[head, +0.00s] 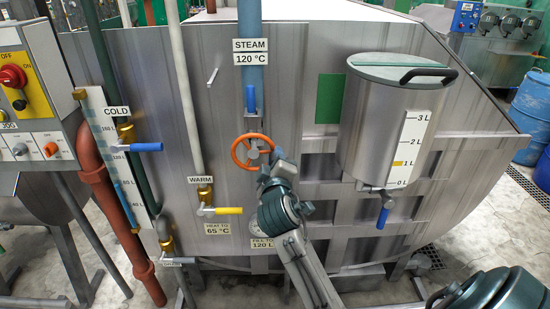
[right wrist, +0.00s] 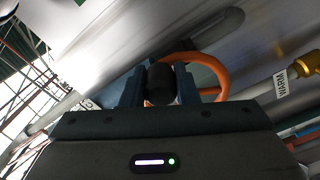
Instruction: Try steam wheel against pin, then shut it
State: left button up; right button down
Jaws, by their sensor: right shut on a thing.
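The orange steam wheel (head: 236,150) is on the blue steam pipe (head: 251,20), below the STEAM 120 °C label (head: 251,52). My right gripper (head: 273,160) reaches it from below right. In the right wrist view, its fingers (right wrist: 160,86) are shut on a dark round knob (right wrist: 160,84) in front of the orange rim (right wrist: 219,72). The gripper hides part of the wheel in the head view. A blue lever (head: 251,98) hangs on the pipe just above the wheel. I cannot make out which part is the pin. My left gripper is not in view.
A blue COLD lever (head: 147,147) and a yellow WARM lever (head: 228,210) are to the left of the wheel. A lidded steel tank (head: 375,135) with a blue tap lever (head: 383,217) is to the right. A control box (head: 30,100) stands far left.

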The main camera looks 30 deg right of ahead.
jog(key=shift+r, duration=0.25)
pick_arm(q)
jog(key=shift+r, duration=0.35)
pick_arm(e)
jog(key=shift+f, duration=0.1)
jog(key=c, duration=1.1)
grip_release()
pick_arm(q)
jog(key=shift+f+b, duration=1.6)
pick_arm(e)
jog(key=shift+v, duration=5.45)
